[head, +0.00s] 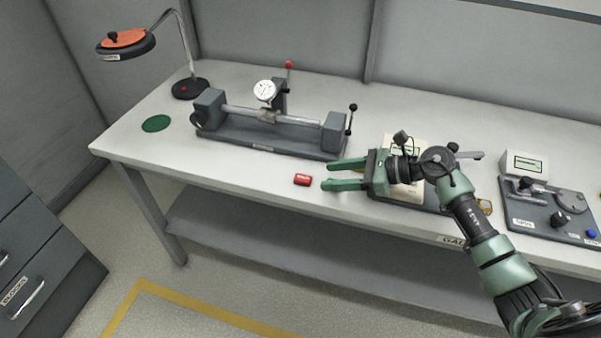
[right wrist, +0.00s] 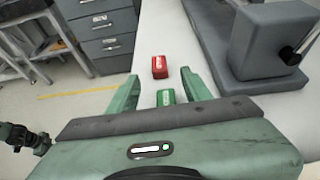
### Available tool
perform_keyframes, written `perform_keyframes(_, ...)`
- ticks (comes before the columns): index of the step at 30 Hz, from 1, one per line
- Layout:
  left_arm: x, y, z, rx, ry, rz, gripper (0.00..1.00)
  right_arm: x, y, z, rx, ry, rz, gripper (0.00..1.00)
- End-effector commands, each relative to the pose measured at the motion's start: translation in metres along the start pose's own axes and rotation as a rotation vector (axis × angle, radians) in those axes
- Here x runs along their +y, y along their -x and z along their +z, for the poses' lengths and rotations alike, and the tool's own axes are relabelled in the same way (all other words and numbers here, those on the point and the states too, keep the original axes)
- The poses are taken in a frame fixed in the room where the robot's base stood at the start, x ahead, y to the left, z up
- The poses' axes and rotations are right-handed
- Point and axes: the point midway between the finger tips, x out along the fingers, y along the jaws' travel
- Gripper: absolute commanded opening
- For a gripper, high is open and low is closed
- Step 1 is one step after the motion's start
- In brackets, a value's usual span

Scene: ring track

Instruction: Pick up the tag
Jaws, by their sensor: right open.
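A small red tag (head: 303,180) with pale lettering lies flat on the workbench near its front edge. It also shows in the right wrist view (right wrist: 159,67), just beyond the fingertips and roughly midway between them. My right gripper (head: 328,176) is open and empty, low over the bench, its fingers pointing left at the red tag with a short gap. In the right wrist view, a small green labelled piece (right wrist: 165,97) shows between the fingers, close to the palm; I cannot make it out in the head view. My left gripper is not in view.
A bench fixture with a dial gauge (head: 264,90) stands behind the red tag. A lamp (head: 126,42) and a green disc (head: 156,123) are at the left end. A grey device (head: 548,212) sits at the right. The bench left of the red tag is clear.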

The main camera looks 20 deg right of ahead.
Motion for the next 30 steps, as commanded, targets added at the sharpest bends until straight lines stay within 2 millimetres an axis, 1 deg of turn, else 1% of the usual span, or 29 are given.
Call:
perform_keyframes(1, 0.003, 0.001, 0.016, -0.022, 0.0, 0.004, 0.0, 0.0, -0.007, 0.001, -0.004, -0.002, 0.001, 0.49)
perform_keyframes(3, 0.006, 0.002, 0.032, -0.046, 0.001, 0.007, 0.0, 0.0, -0.015, 0.002, -0.005, -0.002, 0.001, 0.49)
perform_keyframes(5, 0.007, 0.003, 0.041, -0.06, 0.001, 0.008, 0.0, 0.001, -0.022, 0.002, -0.005, -0.003, 0.001, 0.49)
perform_keyframes(7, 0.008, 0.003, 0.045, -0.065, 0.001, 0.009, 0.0, 0.001, -0.033, 0.002, -0.006, -0.003, 0.001, 0.49)
perform_keyframes(10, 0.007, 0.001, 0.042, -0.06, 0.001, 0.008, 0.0, 0.001, -0.049, 0.002, -0.007, -0.004, 0.001, 0.49)
perform_keyframes(13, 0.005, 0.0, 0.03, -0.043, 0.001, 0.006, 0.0, 0.0, -0.06, 0.002, -0.006, -0.004, 0.0, 0.49)
perform_keyframes(15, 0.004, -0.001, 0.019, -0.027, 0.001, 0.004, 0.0, 0.0, -0.064, 0.002, -0.005, -0.004, 0.0, 0.49)
perform_keyframes(18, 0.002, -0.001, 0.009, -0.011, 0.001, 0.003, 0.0, 0.0, -0.065, 0.002, -0.004, -0.003, -0.001, 0.49)
perform_keyframes(22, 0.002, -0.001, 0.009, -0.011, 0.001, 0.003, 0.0, 0.0, -0.065, 0.002, -0.004, -0.004, -0.001, 0.49)
perform_keyframes(23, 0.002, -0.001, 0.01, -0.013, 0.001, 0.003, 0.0, 0.0, -0.065, 0.002, -0.004, -0.004, -0.001, 0.41)
perform_keyframes(24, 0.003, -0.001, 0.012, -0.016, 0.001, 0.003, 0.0, 0.0, -0.065, 0.002, -0.004, -0.004, -0.001, 0.3)
perform_keyframes(26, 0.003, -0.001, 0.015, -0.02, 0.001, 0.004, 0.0, 0.0, -0.065, 0.002, -0.004, -0.004, -0.001, 0.13)
perform_keyframes(27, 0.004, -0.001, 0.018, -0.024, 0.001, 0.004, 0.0, 0.0, -0.065, 0.002, -0.004, -0.004, -0.001, 0.02)
perform_keyframes(28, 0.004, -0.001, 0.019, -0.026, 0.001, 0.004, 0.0, 0.0, -0.065, 0.002, -0.004, -0.004, -0.001, 0.0)
perform_keyframes(30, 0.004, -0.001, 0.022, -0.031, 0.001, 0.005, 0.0, 0.0, -0.064, 0.002, -0.004, -0.004, -0.001, 0.0)
